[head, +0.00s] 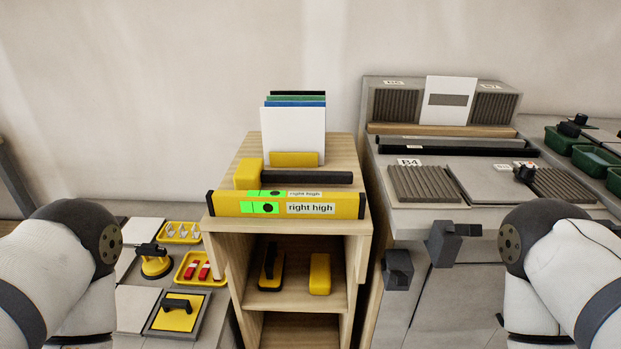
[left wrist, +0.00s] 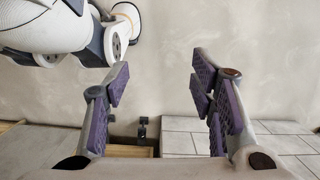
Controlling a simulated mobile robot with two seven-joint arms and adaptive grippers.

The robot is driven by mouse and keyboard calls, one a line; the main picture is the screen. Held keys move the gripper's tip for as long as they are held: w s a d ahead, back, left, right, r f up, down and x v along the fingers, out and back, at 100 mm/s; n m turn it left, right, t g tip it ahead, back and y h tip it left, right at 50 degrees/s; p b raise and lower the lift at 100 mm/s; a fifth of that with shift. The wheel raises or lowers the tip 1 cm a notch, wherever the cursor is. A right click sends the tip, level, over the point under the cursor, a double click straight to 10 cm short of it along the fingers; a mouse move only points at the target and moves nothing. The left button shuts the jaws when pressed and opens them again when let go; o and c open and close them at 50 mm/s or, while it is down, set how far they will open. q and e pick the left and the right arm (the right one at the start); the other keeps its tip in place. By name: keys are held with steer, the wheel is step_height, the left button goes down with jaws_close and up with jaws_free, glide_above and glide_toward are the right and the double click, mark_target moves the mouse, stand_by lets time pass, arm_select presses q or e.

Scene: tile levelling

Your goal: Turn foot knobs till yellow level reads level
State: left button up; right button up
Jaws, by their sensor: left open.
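The yellow level (head: 225,204) lies across the front of the wooden stand's top. Its green vial (head: 262,208) holds a dark bubble, and its labels read "right high". Two dark grey blocks (head: 398,270) (head: 443,243) show at the front of the right bench; I cannot tell whether they are foot knobs. My left gripper (left wrist: 162,85) is open and empty in the left wrist view, with its padded fingers wide apart. It is not seen in the head view, where only my arms show at both sides. My right gripper is not in view.
The wooden stand (head: 360,246) also bears a dark bar (head: 310,178) and upright cards (head: 293,130). The grey bench (head: 430,220) to its right carries ribbed tiles (head: 426,184). Green bins (head: 596,160) stand far right. Low at left are yellow trays (head: 180,232) and a yellow suction tool (head: 156,266).

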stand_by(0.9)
